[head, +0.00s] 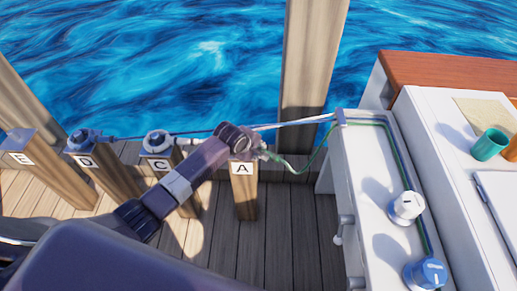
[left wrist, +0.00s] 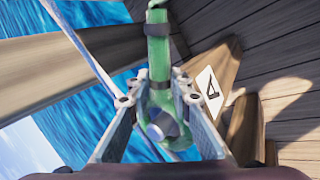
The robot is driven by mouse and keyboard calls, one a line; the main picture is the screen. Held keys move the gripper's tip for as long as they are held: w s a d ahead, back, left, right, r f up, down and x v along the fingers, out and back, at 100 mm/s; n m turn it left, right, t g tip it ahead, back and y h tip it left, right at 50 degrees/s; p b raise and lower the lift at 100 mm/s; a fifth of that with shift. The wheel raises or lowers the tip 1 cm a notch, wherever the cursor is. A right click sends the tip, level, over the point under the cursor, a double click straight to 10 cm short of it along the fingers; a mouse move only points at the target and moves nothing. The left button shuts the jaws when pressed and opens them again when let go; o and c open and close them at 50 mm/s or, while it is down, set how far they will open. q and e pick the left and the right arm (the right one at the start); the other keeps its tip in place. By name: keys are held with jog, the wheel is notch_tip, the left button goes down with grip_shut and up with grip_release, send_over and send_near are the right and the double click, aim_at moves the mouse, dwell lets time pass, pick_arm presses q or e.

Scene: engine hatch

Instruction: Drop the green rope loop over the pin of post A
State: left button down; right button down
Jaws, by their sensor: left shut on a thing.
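Post A (head: 246,200), a short wooden post with a white "A" label, stands at the middle of the deck in the head view. My left gripper (head: 262,152) is at its top, and the arm hides much of the post head. In the left wrist view the gripper (left wrist: 157,92) is shut on the green rope (left wrist: 158,45), near dark bands. The green loop hangs between the fingers. A grey round end (left wrist: 155,132) shows inside the loop; I cannot tell whether the loop encircles the pin. The label of post A (left wrist: 209,94) is beside the right finger. My right gripper is not in view.
Posts C (head: 180,190), D (head: 110,180) and E (head: 45,170) stand to the left with lines on C and D. A white console (head: 360,190) with knobs stands right. A tall pile (head: 310,75) rises behind post A, with water beyond.

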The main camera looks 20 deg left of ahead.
pick_arm(q)
jog(key=c, duration=1.7)
grip_release()
jog(key=shift+o, duration=0.2)
jog(key=shift+s+f, duration=0.1)
jog(key=shift+f, duration=0.05)
jog(key=v, duration=1.2)
